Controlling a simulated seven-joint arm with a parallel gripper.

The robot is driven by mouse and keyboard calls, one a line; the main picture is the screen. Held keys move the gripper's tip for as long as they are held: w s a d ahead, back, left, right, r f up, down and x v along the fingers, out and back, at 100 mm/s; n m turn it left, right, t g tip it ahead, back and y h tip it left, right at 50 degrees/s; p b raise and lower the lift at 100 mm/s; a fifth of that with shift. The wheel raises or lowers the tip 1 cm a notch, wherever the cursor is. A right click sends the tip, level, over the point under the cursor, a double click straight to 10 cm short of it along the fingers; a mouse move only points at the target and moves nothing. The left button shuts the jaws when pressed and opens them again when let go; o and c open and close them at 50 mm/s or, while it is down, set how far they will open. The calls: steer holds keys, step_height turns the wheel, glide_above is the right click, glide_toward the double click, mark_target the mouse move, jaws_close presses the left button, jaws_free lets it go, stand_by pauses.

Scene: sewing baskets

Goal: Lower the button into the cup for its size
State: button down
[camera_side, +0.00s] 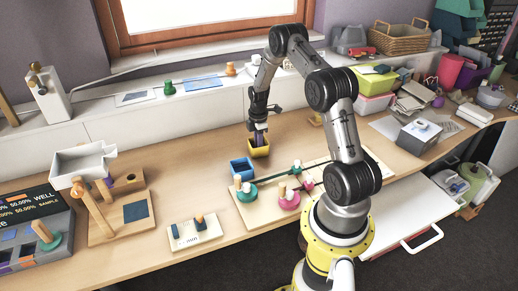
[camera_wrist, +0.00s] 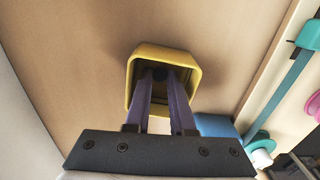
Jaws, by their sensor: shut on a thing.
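The yellow cup (camera_side: 259,151) stands on the wooden table below my gripper (camera_side: 260,138). In the wrist view the yellow cup (camera_wrist: 193,62) surrounds the tips of my purple fingers (camera_wrist: 162,86). A small dark thing, which I take as the button (camera_wrist: 160,73), shows between the fingertips, inside the outline of the cup's mouth. My gripper is shut on it. Its size and its height above the cup floor cannot be told. The blue cup (camera_side: 241,169) stands just in front and to the left of the yellow one. It shows partly in the wrist view (camera_wrist: 214,126), behind my gripper.
A pale board (camera_side: 258,213) with teal and pink pieces lies in front of the cups. Bare table surrounds the yellow cup at the back and left.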

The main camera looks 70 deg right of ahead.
steer(key=c, duration=0.7)
jaws_free()
steer(key=shift+r, duration=0.1)
step_height(320, 180, up, 14)
steer(key=a+r+m+t+h, duration=0.15)
steer(key=a+r+m, duration=0.25)
steer(key=a+r, duration=1.25)
steer(key=s+a+r+m+t, duration=0.1)
steer(key=s+a, duration=0.4)
steer(key=s+a+r+m+t+y, duration=0.1)
steer(key=s+a+m, duration=0.1)
steer(key=s+a, duration=0.4)
steer(key=s+a+m+t, duration=0.2)
steer(key=s+a, duration=0.4)
steer(key=shift+s+r+y, duration=0.15)
steer(key=shift+r+y, duration=0.1)
steer(key=shift+r, duration=0.15)
